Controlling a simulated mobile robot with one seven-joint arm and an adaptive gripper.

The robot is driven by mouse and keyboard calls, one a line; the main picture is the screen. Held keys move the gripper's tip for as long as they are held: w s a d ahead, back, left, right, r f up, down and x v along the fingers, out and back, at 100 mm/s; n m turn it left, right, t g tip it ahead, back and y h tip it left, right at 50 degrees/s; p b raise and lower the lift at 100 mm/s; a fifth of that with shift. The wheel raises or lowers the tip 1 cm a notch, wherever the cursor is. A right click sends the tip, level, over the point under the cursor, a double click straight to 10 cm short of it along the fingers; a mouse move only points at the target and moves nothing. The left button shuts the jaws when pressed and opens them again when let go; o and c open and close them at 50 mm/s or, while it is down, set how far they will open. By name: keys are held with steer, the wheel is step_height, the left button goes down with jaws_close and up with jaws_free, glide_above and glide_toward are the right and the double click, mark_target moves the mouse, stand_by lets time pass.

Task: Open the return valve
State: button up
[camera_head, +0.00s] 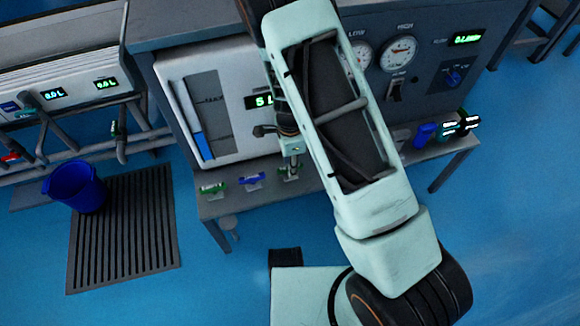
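A row of small valves sits on the front ledge of the test bench: a green-handled valve (213,188) at left, a blue-handled valve (251,181) in the middle and another green-handled valve (289,170) at right. No label shows which one is the return valve. My gripper (291,153) points down just above the right green valve, very close to it. Whether it touches the handle cannot be told. My forearm covers part of the bench beside it, and the fingers are too small to read as open or shut.
Blue and dark objects (425,135) lie on the ledge at right. A blue bucket (76,187) stands on a floor grate (124,230) at left.

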steer(key=shift+f, duration=0.25)
jaws_close()
